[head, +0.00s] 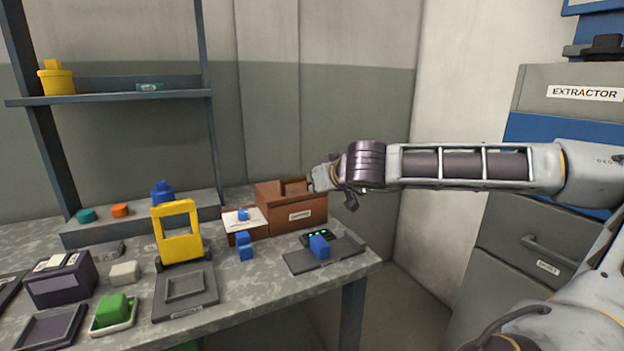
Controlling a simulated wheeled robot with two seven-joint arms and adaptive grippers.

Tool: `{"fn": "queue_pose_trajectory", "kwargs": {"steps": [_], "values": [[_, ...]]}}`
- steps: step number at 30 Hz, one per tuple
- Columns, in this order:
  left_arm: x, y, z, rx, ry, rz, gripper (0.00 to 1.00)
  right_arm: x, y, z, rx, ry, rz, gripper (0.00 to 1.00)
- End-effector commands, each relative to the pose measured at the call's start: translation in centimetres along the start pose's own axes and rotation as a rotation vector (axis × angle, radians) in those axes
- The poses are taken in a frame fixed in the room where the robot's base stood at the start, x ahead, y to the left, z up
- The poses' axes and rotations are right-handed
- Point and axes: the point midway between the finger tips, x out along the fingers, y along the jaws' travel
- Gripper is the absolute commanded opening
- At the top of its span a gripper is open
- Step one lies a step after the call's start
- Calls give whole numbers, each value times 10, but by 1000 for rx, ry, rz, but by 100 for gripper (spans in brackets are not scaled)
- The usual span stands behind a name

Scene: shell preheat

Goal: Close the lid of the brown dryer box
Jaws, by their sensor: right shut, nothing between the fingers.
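The brown dryer box (282,222) stands at the back right of the table, with a white label on its front. Its brown lid (268,190) with a raised handle shows on top and looks to be down; I cannot tell whether it is fully seated. My right gripper (318,182) is at the upper right end of the box, close to the handle. It is shut with nothing in it. Whether it touches the lid is unclear. My left gripper is not in view.
Left of the box is a low brown container (240,237) with a white top and a blue piece. In front are a dark tray (340,253) with a blue block and a yellow frame (180,250). The table's right edge is near. Grey extractor cabinets (530,225) stand right.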

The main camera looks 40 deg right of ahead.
Motion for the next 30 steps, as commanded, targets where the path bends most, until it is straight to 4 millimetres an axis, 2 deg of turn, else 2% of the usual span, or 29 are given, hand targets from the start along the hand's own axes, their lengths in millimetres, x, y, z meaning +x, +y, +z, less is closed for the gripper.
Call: {"fn": "queue_pose_trajectory", "kwargs": {"steps": [8,30], "values": [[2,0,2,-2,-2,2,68,-6,0,7,0,0,0,0],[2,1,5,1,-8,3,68,-6,0,6,1,0,0,0]]}}
